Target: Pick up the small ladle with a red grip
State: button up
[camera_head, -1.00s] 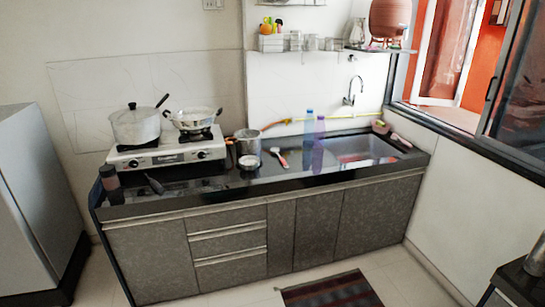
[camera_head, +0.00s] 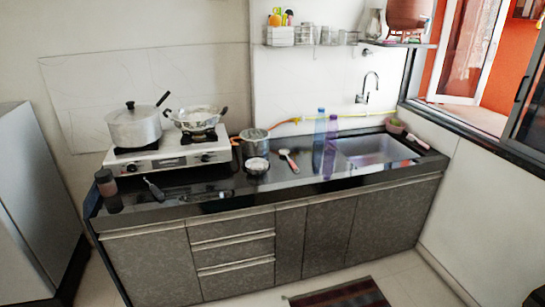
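The small ladle with a red grip (camera_head: 290,162) lies on the dark counter, between the steel pot and the two bottles. Its pale head is toward the back and its red part runs toward the front edge. Nothing covers it. My gripper is not in view.
A steel pot (camera_head: 254,143) and a small white bowl (camera_head: 257,166) stand left of the ladle. A blue bottle (camera_head: 320,128) and a purple bottle (camera_head: 331,132) stand right, before the sink (camera_head: 375,150). A stove (camera_head: 165,157) is further left. A dark mat (camera_head: 345,294) lies on the floor.

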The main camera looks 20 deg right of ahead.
aim_at(284, 152)
jog(key=u, duration=0.3)
jog(key=i, duration=1)
jog(key=u, duration=0.05)
